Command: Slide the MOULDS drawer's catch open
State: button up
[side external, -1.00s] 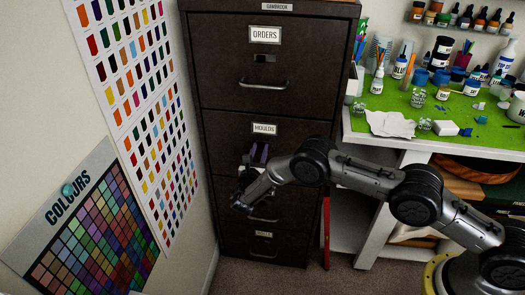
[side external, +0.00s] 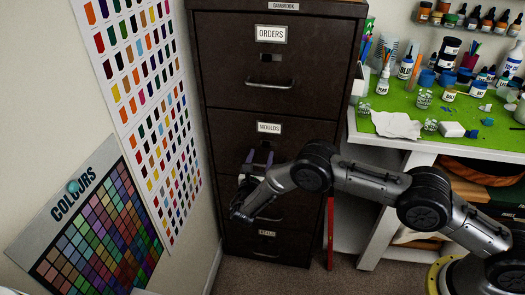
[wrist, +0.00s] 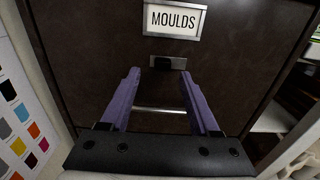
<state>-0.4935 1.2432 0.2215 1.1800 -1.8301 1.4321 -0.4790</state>
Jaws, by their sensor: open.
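The MOULDS drawer (side external: 230,130) is a dark brown cabinet front, shut, with a white label (wrist: 175,20) in a metal frame. Its catch (wrist: 168,62) is a small dark slot plate with a lighter part at its right end, below the label in the wrist view. The drawer's bar handle (wrist: 160,110) shows lower, between my fingers. My gripper (wrist: 158,74) is open and empty, with two purple fingers, its tips just below and on either side of the catch. In the side view my gripper (side external: 259,158) is in front of the drawer; I cannot tell whether it touches.
The ORDERS drawer (side external: 222,60) above is shut, with its own catch and handle. A colour chart (side external: 105,225) is on the wall at left. A white bench (side external: 390,147) with a green top and several bottles stands close at right. A red upright object (side external: 330,232) is beside the cabinet.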

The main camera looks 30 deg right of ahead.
jog(key=v, duration=0.9)
jog(key=shift+s+a, duration=0.25)
jog(key=shift+a, duration=0.05)
jog(key=shift+r, duration=0.15)
jog(key=s+d+r+m+g+y, duration=0.1)
jog(key=s+d+r+m+g, duration=0.5)
jog(key=d+r, duration=0.35)
jog(key=s+d+r+m+g+y, duration=0.1)
jog(key=s+d+r+m+g, duration=0.3)
jog(key=s+d+r+m, duration=0.5)
jog(key=s+r+m+t+y, duration=0.1)
jog(key=s+r+m+y, duration=0.1)
jog(key=s, duration=0.6)
jog(key=s+a+r+m+t+y, duration=0.1)
jog(key=s+r+m+y, duration=0.2)
jog(key=s+m+y, duration=0.2)
jog(key=s+a+r+m+y, duration=0.1)
jog(key=s+m, duration=0.4)
jog(key=s, duration=0.5)
jog(key=r+y, duration=0.1)
jog(key=y, duration=0.1)
jog(key=shift+s+r+t+y, duration=0.25)
jog(key=shift+s+t+y, duration=0.05)
jog(key=shift+t+y, duration=0.1)
